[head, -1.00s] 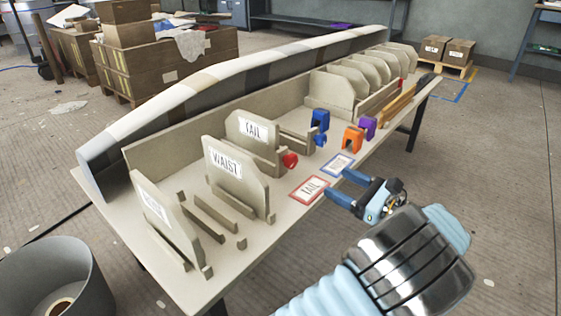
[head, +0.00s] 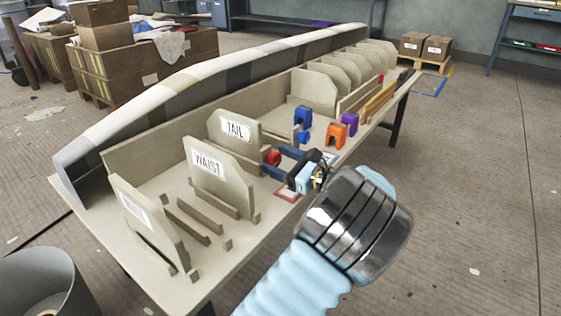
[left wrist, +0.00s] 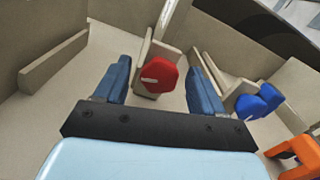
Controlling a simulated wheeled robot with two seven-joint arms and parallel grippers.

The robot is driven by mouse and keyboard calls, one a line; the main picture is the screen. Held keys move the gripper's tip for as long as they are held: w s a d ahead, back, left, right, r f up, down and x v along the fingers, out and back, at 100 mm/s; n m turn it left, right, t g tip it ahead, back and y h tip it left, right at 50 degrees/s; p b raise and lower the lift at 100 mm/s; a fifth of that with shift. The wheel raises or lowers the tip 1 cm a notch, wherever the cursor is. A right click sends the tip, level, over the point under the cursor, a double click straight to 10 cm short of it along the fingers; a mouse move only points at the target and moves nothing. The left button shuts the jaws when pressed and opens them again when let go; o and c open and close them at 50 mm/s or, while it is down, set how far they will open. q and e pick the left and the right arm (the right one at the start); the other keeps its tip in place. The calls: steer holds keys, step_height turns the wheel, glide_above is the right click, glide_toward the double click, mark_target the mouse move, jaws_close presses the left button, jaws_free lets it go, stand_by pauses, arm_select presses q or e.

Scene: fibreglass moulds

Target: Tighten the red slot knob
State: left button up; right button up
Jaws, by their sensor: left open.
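The red slot knob (head: 273,157) sits at the front end of the slot by the TAIL board (head: 235,129). In the left wrist view the red knob (left wrist: 158,76) is faceted, with a pale slanted slot on its face. My left gripper (head: 276,162) is open. In the left wrist view its two blue fingers (left wrist: 160,82) stand to the left and right of the knob, with gaps on both sides. I cannot tell whether the fingertips reach as far as the knob. My right gripper is not in view.
A blue knob (left wrist: 259,101) is just right of the right finger. A blue clamp (head: 303,117), an orange clamp (head: 336,135) and a purple clamp (head: 350,123) stand on the table to the right. The WAIST board (head: 219,175) stands to the left. A red-edged card lies under the gripper.

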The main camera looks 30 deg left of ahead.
arm_select(q)
steer(key=shift+c, duration=0.4)
steer(key=c, duration=1)
steer(key=shift+m, duration=0.3)
steer(key=m, duration=0.3)
steer(key=shift+w+m, duration=0.15)
steer(key=shift+m, duration=1.45)
steer(key=o, duration=1.1)
